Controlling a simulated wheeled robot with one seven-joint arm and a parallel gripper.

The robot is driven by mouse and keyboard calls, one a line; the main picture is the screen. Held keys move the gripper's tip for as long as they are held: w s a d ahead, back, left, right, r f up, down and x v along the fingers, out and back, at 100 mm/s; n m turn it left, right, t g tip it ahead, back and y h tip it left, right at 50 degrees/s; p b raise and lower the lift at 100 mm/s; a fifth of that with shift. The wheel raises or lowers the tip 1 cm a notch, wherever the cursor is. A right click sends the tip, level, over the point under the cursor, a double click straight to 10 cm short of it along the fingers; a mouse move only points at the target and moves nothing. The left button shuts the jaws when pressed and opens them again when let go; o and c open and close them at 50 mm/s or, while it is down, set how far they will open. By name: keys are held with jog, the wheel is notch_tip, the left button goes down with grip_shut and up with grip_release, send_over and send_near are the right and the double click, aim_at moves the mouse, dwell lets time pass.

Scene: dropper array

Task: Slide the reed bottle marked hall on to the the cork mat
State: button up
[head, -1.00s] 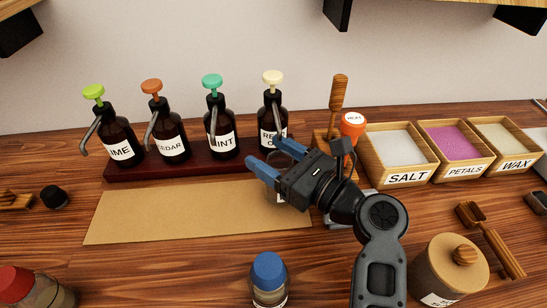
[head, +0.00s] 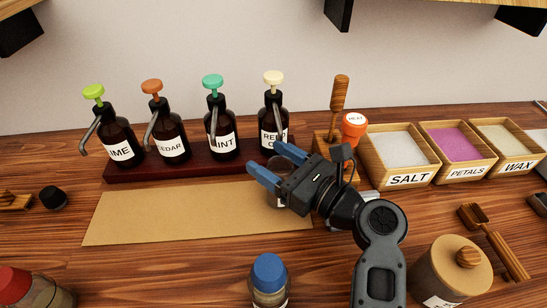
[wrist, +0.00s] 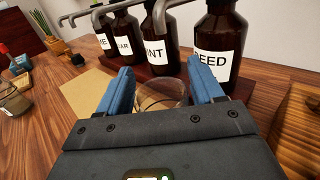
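The tan mat (head: 170,212) lies flat on the wooden counter. A clear glass vessel (wrist: 161,93) stands between my gripper's two blue fingers in the wrist view, with gaps at its sides. In the head view it shows partly behind my gripper (head: 270,166), near the mat's right end; a bit of white label shows, unreadable. My gripper is open around the vessel. I can read "hall" on nothing; whether this vessel is the hall bottle I cannot tell.
Several brown pump bottles stand on a dark red tray (head: 190,170) behind the mat, the one marked REED (head: 272,125) nearest my gripper. A blue-capped bottle (head: 269,275) stands in front of the mat. Salt (head: 405,180) and other boxes stand right.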

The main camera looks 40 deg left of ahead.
jog(key=o, duration=0.5)
jog(key=shift+o, duration=0.2)
jog(key=shift+r, duration=0.3)
jog(key=d+r, duration=1)
jog(key=d, duration=0.1)
jog(key=shift+w+d+r, duration=0.2)
jog(key=shift+w+d, duration=0.15)
